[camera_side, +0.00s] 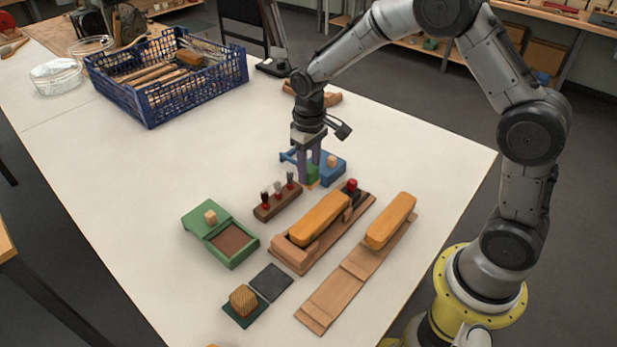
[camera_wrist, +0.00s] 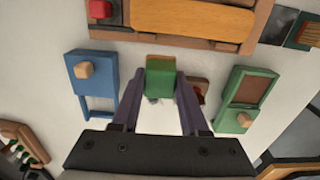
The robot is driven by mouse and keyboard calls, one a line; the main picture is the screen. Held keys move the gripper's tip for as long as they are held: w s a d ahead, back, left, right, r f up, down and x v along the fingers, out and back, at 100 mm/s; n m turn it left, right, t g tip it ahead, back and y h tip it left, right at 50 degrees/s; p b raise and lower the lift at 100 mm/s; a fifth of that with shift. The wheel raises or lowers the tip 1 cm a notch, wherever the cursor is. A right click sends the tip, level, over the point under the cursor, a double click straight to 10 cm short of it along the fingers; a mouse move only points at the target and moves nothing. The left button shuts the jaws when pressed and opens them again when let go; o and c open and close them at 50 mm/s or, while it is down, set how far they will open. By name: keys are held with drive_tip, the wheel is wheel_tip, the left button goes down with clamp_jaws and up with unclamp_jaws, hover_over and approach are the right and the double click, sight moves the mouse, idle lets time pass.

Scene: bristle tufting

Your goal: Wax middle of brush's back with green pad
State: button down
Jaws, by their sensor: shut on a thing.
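My gripper (camera_side: 311,176) points down near the blue box and is shut on a small green pad (camera_side: 313,173). In the wrist view, the green pad (camera_wrist: 160,78) sits between the two fingertips. The side view does not settle whether the pad touches anything beneath it. A long orange-yellow brush back (camera_side: 320,217) lies in a wooden holder (camera_side: 292,259) with a red knob (camera_side: 352,185), in front of my gripper. It is also at the top of the wrist view (camera_wrist: 190,18). The pad is apart from it. A similar orange-yellow block (camera_side: 391,220) lies on a wooden board (camera_side: 330,300).
A blue box (camera_side: 333,173) stands close behind my gripper. A brown rack (camera_side: 277,203) with several small tools is to its left. An open green box (camera_side: 232,240), a dark mat (camera_side: 271,282) and a bristle block (camera_side: 243,299) lie nearer. A blue crate (camera_side: 180,95) stands behind.

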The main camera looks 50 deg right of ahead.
drive_tip(key=s+d+r, duration=0.1)
drive_tip(key=s+r, duration=0.4)
drive_tip(key=s, duration=0.2)
drive_tip(key=shift+w+d+f, duration=0.1)
drive_tip(key=shift+f, duration=1.35)
drive_tip(key=shift+w+d+f, duration=0.1)
drive_tip(key=shift+f, duration=1.3)
drive_tip(key=shift+a+f, duration=0.6)
drive_tip(key=shift+f, duration=0.3)
drive_tip(key=shift+a, duration=4.9)
drive_tip(key=shift+d, duration=5.55)
wheel_tip(320, 180, up, 8)
